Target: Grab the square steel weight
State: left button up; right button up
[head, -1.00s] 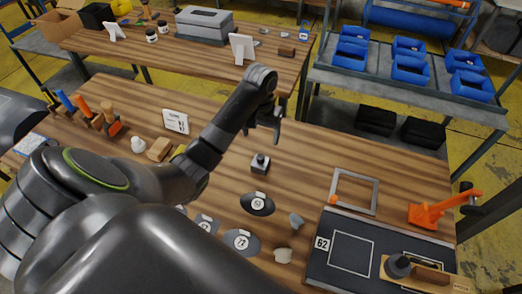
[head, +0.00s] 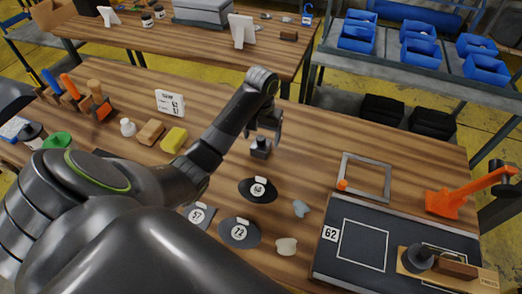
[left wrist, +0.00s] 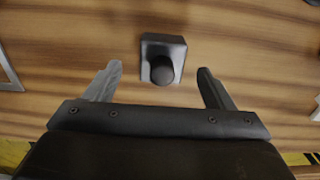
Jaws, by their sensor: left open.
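The square steel weight (head: 261,149) stands upright on the wooden table, a dark square block with a round knob on top. In the left wrist view the weight (left wrist: 163,57) lies ahead of and between the two fingertips, with space on both sides. My left gripper (head: 265,130) is open and empty, just above and behind the weight in the head view. Its fingers (left wrist: 160,82) are spread wide in the left wrist view and do not touch the weight. My right gripper is not in view.
A grey square frame (head: 365,158), an orange clamp tool (head: 460,195) and a black mat (head: 325,262) lie right. A yellow sponge (head: 174,139) is left. Table around the weight is clear.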

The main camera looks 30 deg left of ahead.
aim_at(261, 144)
pick_arm(q)
notch_tip(261, 144, down, 5)
jog(key=shift+a+f, duration=0.15)
grip_shut()
jog(key=shift+w+r, duration=0.2)
dwell(0.6)
